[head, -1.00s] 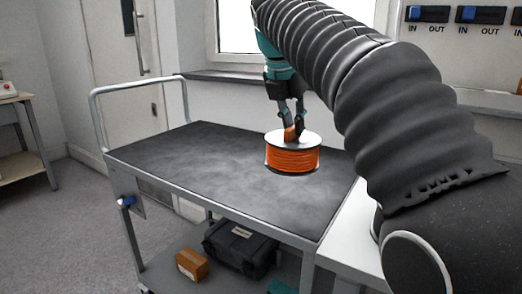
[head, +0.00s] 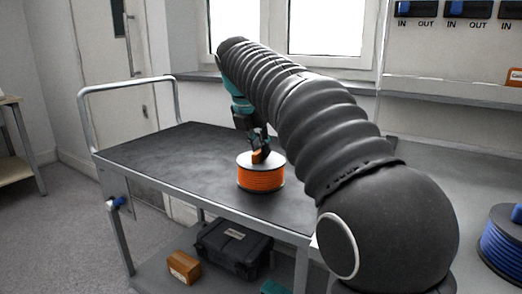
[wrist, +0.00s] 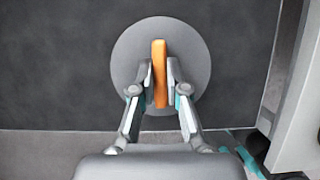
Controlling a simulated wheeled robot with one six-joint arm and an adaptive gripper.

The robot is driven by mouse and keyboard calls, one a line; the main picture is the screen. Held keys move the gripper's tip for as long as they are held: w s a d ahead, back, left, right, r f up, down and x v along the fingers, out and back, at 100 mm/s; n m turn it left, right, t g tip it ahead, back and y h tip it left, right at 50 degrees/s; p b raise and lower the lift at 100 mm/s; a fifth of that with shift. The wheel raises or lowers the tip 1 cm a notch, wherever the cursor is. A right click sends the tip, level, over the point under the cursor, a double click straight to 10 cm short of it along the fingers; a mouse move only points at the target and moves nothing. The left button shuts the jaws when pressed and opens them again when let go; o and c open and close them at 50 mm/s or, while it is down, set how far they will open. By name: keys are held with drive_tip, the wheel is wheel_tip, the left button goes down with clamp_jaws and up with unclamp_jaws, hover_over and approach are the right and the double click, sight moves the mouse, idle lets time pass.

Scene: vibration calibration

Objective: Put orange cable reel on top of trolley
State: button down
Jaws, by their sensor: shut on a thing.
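The orange cable reel (head: 260,178) has a pale round top flange and an orange handle on it. It is upright at the dark top of the trolley (head: 165,160), near the front edge, right of the middle. I cannot tell for certain whether its base touches the surface. My gripper (head: 259,154) is above the reel, shut on its handle. In the wrist view, my gripper (wrist: 160,85) has a finger on each side of the orange handle, and the reel's grey flange (wrist: 190,45) is below. The reel's underside is hidden.
The trolley's lower shelf holds a black case (head: 233,247) and a small cardboard box (head: 184,267). A blue cable reel (head: 503,243) is on the grey bench at right. The trolley's push handle (head: 126,84) rises at left. The left part of the trolley top is clear.

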drive_tip(key=c, duration=1.2)
unclamp_jaws()
drive_tip(key=shift+r, duration=0.1)
drive_tip(key=p+v, duration=0.4)
drive_tip(key=v, duration=0.8)
drive_tip(key=shift+s, duration=0.1)
